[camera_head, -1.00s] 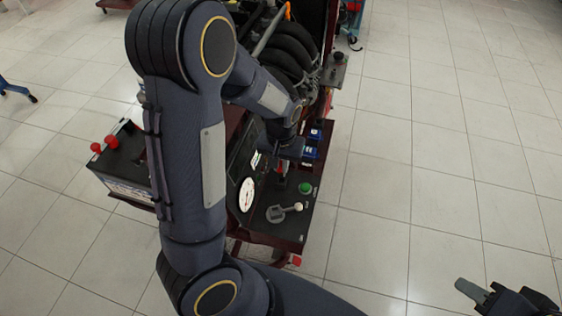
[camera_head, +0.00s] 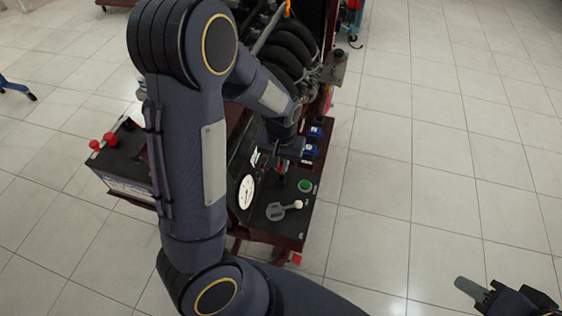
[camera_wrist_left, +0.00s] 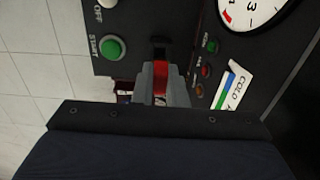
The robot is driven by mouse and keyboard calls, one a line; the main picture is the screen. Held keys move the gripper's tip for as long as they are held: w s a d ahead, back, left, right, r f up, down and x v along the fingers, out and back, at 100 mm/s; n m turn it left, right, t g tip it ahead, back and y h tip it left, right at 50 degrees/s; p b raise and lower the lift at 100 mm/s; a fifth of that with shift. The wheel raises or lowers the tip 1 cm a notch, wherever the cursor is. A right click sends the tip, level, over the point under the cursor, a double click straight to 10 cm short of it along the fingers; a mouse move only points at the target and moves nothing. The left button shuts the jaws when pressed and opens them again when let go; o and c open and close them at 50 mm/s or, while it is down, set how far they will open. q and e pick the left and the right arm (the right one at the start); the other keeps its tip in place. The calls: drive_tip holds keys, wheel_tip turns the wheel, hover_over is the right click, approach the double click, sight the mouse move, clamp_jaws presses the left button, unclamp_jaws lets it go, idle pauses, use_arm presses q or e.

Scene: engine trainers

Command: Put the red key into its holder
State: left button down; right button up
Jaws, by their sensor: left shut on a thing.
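The red key (camera_wrist_left: 161,76) is between the fingers of my left gripper (camera_wrist_left: 161,88) in the left wrist view. The gripper is shut on it, over the black control panel (camera_wrist_left: 129,61). A dark slot-like part (camera_wrist_left: 159,53) lies right at the key's far end; I cannot tell whether the key is inside it. In the head view my left gripper (camera_head: 283,162) is low over the panel, and the key is mostly hidden. My right gripper (camera_head: 497,296) is at the lower right corner, partly cut off, away from the panel.
A green START button (camera_wrist_left: 112,47) sits left of the key, with a white gauge (camera_wrist_left: 250,12) and small lights to the right. A grey lever (camera_head: 278,211) stands on the near panel. A battery with red caps (camera_head: 125,160) is at left. Tiled floor at right is clear.

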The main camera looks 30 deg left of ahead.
use_arm(q)
drive_tip(key=shift+f, duration=0.2)
drive_tip(key=shift+f+b, duration=0.95)
drive_tip(key=shift+f, duration=0.05)
drive_tip(key=shift+f, duration=0.25)
drive_tip(key=shift+f+b, duration=0.35)
drive_tip(key=shift+b, duration=0.15)
drive_tip(key=shift+f, duration=0.1)
drive_tip(key=c, duration=1.4)
unclamp_jaws()
drive_tip(key=shift+o, duration=0.5)
